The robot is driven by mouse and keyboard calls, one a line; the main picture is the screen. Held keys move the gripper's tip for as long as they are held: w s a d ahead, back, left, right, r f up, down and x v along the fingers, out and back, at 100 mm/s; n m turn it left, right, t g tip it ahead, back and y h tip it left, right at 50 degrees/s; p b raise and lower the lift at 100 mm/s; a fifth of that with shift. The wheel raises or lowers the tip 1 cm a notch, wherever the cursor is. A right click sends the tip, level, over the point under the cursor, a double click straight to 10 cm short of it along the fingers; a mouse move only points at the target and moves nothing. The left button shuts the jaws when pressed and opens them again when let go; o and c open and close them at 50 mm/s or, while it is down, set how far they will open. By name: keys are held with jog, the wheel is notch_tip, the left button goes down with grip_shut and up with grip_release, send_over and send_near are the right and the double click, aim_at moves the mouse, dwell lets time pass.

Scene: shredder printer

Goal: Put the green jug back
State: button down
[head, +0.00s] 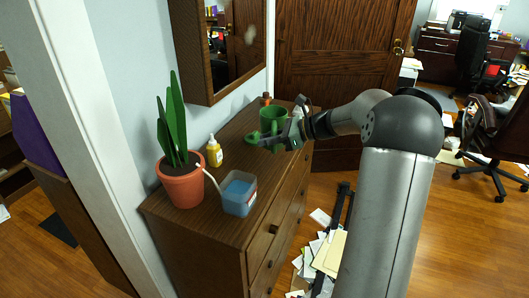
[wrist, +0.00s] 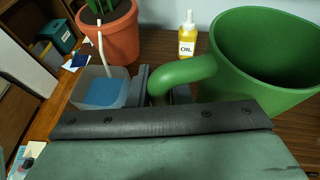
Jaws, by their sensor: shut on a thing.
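The green jug (head: 272,118) is upright over the far part of the wooden dresser top. I cannot tell whether its base touches the wood. My gripper (head: 283,137) is beside the jug, on the side toward my arm. In the wrist view, the jug (wrist: 262,60) fills the upper right. Its curved handle runs between the fingers of my gripper (wrist: 160,88), which are shut on it. The lower part of the handle is hidden behind the gripper body.
On the dresser (head: 200,222) stand a potted plant (head: 182,185), a clear container with blue contents (head: 239,193) and a yellow oil bottle (head: 214,152). A white tube runs from pot to container. A small orange-brown item (head: 265,99) is behind the jug. A framed mirror hangs above.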

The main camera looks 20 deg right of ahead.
jog(key=w+f, duration=0.3)
jog(key=w+d+f, duration=0.1)
jog(key=w+f, duration=0.2)
jog(key=shift+w+d+p, duration=0.15)
jog(key=shift+w+p, duration=0.1)
jog(key=shift+p, duration=0.1)
jog(key=shift+w+d+f, duration=0.1)
jog(key=shift+w+f, duration=0.35)
jog(key=shift+f, duration=1.55)
jog(key=shift+f, duration=0.2)
jog(key=c, duration=1.3)
grip_release()
jog(key=shift+c, duration=0.2)
